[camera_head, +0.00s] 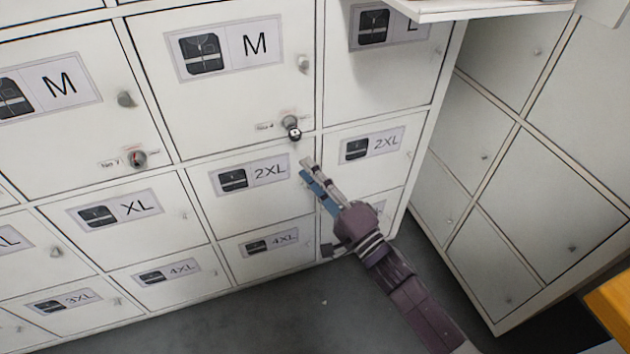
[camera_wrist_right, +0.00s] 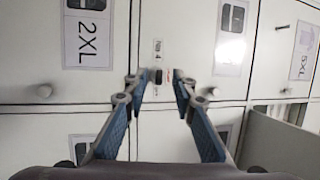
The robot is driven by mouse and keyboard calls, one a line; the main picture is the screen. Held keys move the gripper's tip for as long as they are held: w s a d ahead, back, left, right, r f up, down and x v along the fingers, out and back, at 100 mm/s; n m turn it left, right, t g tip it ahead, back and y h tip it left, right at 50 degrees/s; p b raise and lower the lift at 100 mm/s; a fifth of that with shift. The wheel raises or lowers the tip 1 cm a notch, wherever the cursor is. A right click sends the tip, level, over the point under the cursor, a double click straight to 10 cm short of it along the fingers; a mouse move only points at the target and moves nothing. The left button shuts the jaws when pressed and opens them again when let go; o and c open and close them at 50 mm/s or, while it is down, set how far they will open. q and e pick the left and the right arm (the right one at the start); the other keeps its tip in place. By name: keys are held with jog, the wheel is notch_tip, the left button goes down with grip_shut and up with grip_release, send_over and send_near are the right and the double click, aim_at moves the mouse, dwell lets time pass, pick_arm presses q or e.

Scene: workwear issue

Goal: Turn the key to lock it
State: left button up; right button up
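The lock with a dark key (camera_head: 293,132) sits at the lower right corner of the middle M door (camera_head: 235,95), below a round knob. A small printed label is beside it. In the right wrist view the dark key (camera_wrist_right: 158,76) lies ahead, between the fingertips, and nothing shows touching it. My right gripper (camera_head: 306,168) is just below the lock in the head view, over the 2XL door (camera_head: 225,205). In the wrist view the right gripper (camera_wrist_right: 157,80) is open, with its blue-padded fingers apart and empty. My left gripper is not in view.
Another lock (camera_head: 136,159) with a small red mark is on the left M door. Small knobs stick out from several doors. A white panel edge (camera_head: 480,12) juts out at the upper right. Grey floor (camera_head: 300,310) is free below, and more lockers (camera_head: 520,170) stand at the right.

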aim_at(297, 140)
jog(key=shift+w+a+r+b, duration=0.15)
jog(key=shift+w+a+r, duration=0.2)
jog(key=shift+w, duration=0.75)
jog(key=shift+w+a+r+b, duration=0.2)
jog(key=shift+w+a, duration=0.15)
jog(key=shift+w, duration=0.75)
jog(key=shift+w+a+r+b, duration=0.15)
jog(key=shift+w+a+r, duration=0.2)
jog(key=shift+w, duration=0.75)
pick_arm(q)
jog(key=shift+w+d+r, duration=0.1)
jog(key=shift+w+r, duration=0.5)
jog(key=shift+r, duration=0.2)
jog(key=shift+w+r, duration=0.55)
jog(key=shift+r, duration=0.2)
pick_arm(e)
jog(key=shift+w+a+r, duration=0.1)
jog(key=shift+w+a, duration=0.05)
jog(key=shift+w, duration=0.3)
jog(key=shift+w+a+r, duration=0.1)
jog(key=shift+w+a, duration=0.05)
jog(key=shift+w, duration=0.3)
jog(key=shift+c, duration=0.4)
grip_shut()
